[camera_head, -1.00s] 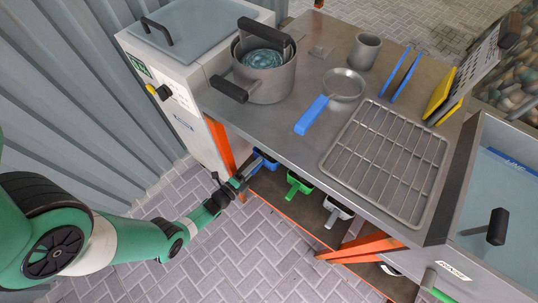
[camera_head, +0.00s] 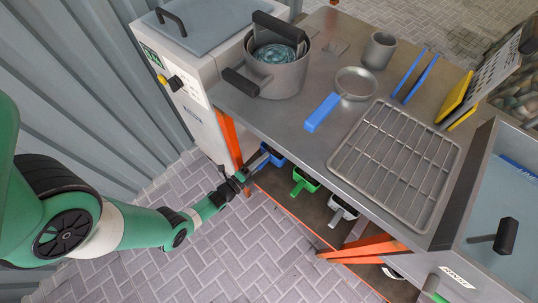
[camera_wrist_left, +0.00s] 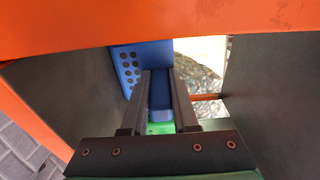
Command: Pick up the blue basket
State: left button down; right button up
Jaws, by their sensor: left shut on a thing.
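The blue basket (camera_head: 273,155) is on the lower shelf under the steel worktop, at the left end. The worktop edge hides part of it. In the left wrist view, its perforated blue wall (camera_wrist_left: 126,72) shows to the left of the fingers. My left gripper (camera_head: 258,163) reaches in under the worktop from the front. Its fingers (camera_wrist_left: 160,80) are shut on the blue basket's handle (camera_wrist_left: 160,95), which lies between them. My right gripper is out of view.
A green basket (camera_head: 303,181) and a whitish basket (camera_head: 341,210) sit to the right on the same shelf. An orange leg (camera_head: 231,140) is close to my left gripper. The worktop (camera_head: 310,140) is just above it. Paved floor in front is clear.

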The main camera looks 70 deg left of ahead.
pick_arm(q)
notch_tip(320, 180, up, 5)
jog(key=p, duration=0.3)
jog(key=shift+s+d+f+p, duration=0.1)
jog(key=shift+d+f+p, duration=0.1)
jog(key=shift+p, duration=0.2)
jog(key=d+r+p, duration=0.1)
jog(key=s+r+p, duration=0.1)
jog(key=r+p, duration=0.1)
jog(key=s+d+r+p, duration=0.1)
jog(key=shift+s+d+r+p, duration=0.25)
jog(key=shift+d+r+p, duration=0.05)
jog(key=shift+r, duration=0.1)
jog(key=s+d+r+p, duration=0.3)
jog(key=s+d, duration=0.3)
jog(key=d, duration=0.1)
jog(key=shift+s+r, duration=0.3)
jog(key=shift+s, duration=0.1)
jog(key=shift+d, duration=0.1)
